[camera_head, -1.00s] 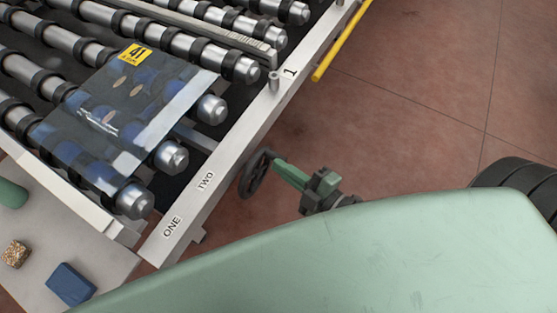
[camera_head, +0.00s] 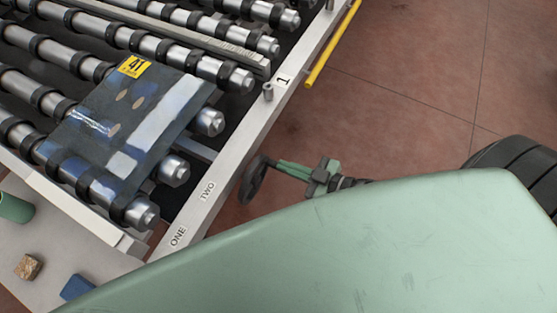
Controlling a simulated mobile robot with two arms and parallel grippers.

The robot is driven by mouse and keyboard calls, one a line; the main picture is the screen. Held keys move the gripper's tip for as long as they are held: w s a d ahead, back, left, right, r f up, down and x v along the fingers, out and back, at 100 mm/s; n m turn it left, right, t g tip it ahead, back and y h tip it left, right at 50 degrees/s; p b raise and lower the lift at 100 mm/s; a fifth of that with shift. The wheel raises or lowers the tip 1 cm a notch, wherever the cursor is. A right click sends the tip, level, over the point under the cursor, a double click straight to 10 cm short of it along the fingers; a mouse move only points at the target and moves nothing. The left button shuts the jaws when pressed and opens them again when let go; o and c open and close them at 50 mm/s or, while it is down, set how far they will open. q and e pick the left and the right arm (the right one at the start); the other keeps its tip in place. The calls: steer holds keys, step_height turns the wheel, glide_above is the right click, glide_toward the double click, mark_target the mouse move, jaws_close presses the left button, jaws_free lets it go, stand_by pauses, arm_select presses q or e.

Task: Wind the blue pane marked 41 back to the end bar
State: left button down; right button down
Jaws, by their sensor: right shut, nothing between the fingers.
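The blue see-through pane (camera_head: 155,122) lies tilted in the picture across several rollers at the left, with its yellow 41 label (camera_head: 135,66) at its upper end. A long grey bar with a scale (camera_head: 215,45) crosses the rollers above the pane, with a gap between them; I cannot tell if it is the end bar. A dark handwheel (camera_head: 254,180) stands at the outer side of the frame rail. My right gripper (camera_head: 277,164) is shut and empty, its green fingertips at the wheel's rim; I cannot tell if they touch. My left gripper is not in view.
The pale frame rail (camera_head: 235,140) bears the marks ONE, TWO and 1, and a short peg (camera_head: 268,92). A yellow rail (camera_head: 333,42) runs beyond it. A brown block (camera_head: 28,266), a blue block (camera_head: 77,287) and a green cylinder (camera_head: 14,208) lie lower left.

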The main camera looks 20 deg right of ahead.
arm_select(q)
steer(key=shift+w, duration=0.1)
arm_select(e)
steer(key=shift+w+d+f, duration=0.1)
steer(key=shift+f, duration=0.3)
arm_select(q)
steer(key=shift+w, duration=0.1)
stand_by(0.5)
